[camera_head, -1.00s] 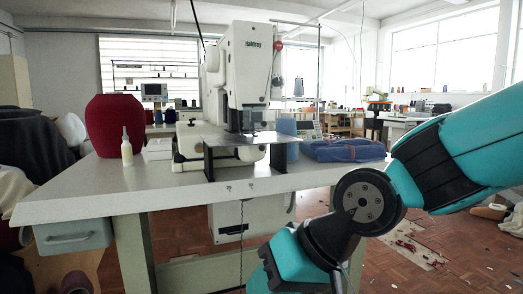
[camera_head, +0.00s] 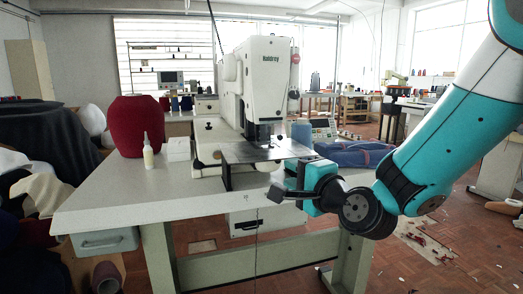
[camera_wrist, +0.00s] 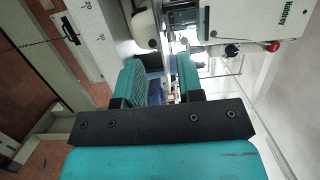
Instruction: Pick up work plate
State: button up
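The work plate (camera_head: 240,153) appears to be the flat grey metal plate in front of the sewing machine's needle area in the head view, raised above the table on dark supports. My gripper (camera_head: 283,183) is in front of its right side, near the table's front edge, and looks apart from it. In the wrist view my gripper (camera_wrist: 163,80) shows two teal fingers spread apart with nothing held between them. I cannot clearly make out the plate in the wrist view.
The white sewing machine (camera_head: 268,80) stands behind the plate on the table (camera_head: 130,195). A red yarn cone (camera_head: 138,125), a glue bottle (camera_head: 148,150) and a small white box (camera_head: 178,149) are left.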

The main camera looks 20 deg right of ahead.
jog(key=p, duration=0.5)
send_near(259, 157)
jog(key=d+x, duration=0.1)
jog(key=x, duration=0.9)
jog(key=shift+w+a+f+p, duration=0.1)
jog(key=shift+w+a+p, duration=0.05)
jog(key=shift+a+p, duration=0.25)
grip_shut()
